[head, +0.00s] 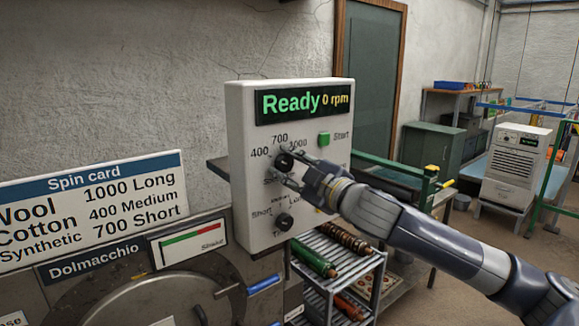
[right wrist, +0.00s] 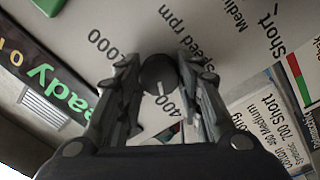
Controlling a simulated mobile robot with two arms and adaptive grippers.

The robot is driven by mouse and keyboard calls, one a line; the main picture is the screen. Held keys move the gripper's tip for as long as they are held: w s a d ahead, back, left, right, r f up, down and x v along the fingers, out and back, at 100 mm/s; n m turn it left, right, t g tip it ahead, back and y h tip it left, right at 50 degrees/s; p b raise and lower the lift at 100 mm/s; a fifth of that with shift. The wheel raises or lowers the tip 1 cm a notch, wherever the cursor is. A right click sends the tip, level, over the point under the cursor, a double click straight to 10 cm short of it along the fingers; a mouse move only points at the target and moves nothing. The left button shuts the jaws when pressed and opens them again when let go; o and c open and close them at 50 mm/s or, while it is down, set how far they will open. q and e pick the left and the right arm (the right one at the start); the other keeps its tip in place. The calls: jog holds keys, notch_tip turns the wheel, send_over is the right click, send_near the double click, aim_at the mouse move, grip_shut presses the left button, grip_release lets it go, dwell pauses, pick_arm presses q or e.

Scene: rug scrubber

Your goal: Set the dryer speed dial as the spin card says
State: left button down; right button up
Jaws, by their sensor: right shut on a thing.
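The white control panel (head: 240,130) has a black speed dial (head: 284,160) with 400, 700 and 1000 printed around it. My right gripper (head: 279,166) is shut on this dial, one finger on each side. In the right wrist view the dial (right wrist: 158,72) sits between the fingertips (right wrist: 160,75), and its white pointer line is toward the 400 side. The display (head: 304,103) reads "Ready 0 rpm". The spin card (head: 90,200) reads Wool 1000 Long, Cotton 400 Medium, Synthetic 700 Short. My left gripper is not in view.
A lower time dial (head: 284,221) and a green Start button (head: 323,139) are on the panel. The Dolmacchio machine (head: 90,268) stands below the card. A rack (head: 345,270) with rolled items is beneath my right arm. A blue-handled lever (head: 264,284) juts out near the panel.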

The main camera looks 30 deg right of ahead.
aim_at(286, 165)
jog(key=o, duration=1.1)
jog(key=shift+c, duration=0.2)
jog(key=shift+s, duration=0.1)
jog(key=shift+s+d+f, duration=0.1)
jog(key=shift+s+d, duration=0.05)
jog(key=shift+s, duration=0.3)
jog(key=shift+s+a, duration=0.2)
jog(key=shift+s, duration=1)
jog(key=shift+s+d, duration=0.2)
jog(key=shift+s, duration=1.8)
